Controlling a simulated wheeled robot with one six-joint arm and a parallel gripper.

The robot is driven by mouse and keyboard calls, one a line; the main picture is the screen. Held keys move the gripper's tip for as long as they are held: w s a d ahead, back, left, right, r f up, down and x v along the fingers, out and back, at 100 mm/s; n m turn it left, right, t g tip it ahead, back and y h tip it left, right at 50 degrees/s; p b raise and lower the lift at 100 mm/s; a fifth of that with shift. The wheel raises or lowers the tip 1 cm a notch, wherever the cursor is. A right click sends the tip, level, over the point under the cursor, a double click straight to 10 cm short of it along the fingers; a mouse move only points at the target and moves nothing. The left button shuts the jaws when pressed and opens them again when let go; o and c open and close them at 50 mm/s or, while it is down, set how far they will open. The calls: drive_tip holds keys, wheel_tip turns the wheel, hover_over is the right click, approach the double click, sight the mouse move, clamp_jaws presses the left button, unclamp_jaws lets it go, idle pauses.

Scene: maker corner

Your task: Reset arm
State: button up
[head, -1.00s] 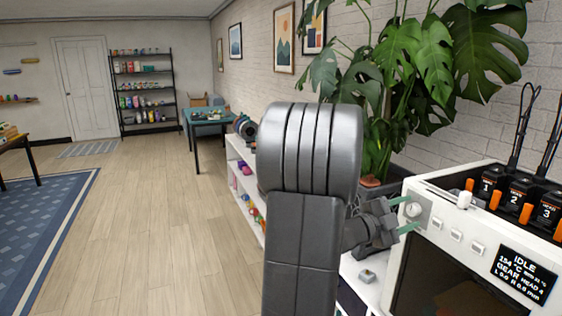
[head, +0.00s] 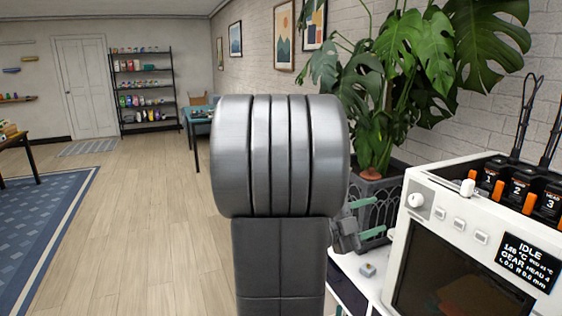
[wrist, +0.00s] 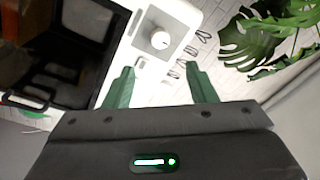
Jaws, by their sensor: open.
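My arm fills the middle of the head view. My gripper (head: 372,218) shows partly behind it, with its green fingers apart, left of the white machine (head: 400,275). In the wrist view my gripper (wrist: 160,88) is open and nothing is between its fingers. The machine's round knob (head: 416,200) is apart from the fingers in the head view. The knob also shows in the wrist view (wrist: 160,40), beyond the fingertips.
A potted plant (head: 375,110) stands behind my gripper. A small grey block (head: 368,269) lies on the white surface below. The machine's display (head: 527,262) reads IDLE. The wooden floor (head: 150,220) at the left is clear.

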sight(412, 202)
drive_tip(key=p+x, duration=0.3)
drive_tip(key=x, duration=0.8)
drive_tip(key=shift+d+r, duration=0.1)
drive_tip(key=shift+d, duration=0.2)
drive_tip(key=shift+w+m, duration=0.15)
drive_tip(key=shift+m, duration=0.45)
drive_tip(key=shift+a+m+g, duration=0.25)
drive_tip(key=shift+m+g, duration=0.05)
drive_tip(key=shift+m, duration=0.8)
drive_tip(key=m, duration=0.3)
drive_tip(key=shift+m+b, duration=0.3)
drive_tip(key=shift+m, duration=0.1)
drive_tip(key=m, duration=0.3)
drive_tip(key=shift+m+g+p, duration=0.3)
drive_tip(key=shift+g, duration=0.1)
drive_tip(key=m+p, duration=0.1)
drive_tip(key=m, duration=0.3)
drive_tip(key=shift+y, duration=0.3)
drive_tip(key=shift+a, duration=0.3)
drive_tip(key=shift+s+a, duration=0.2)
drive_tip(key=shift+a, duration=0.1)
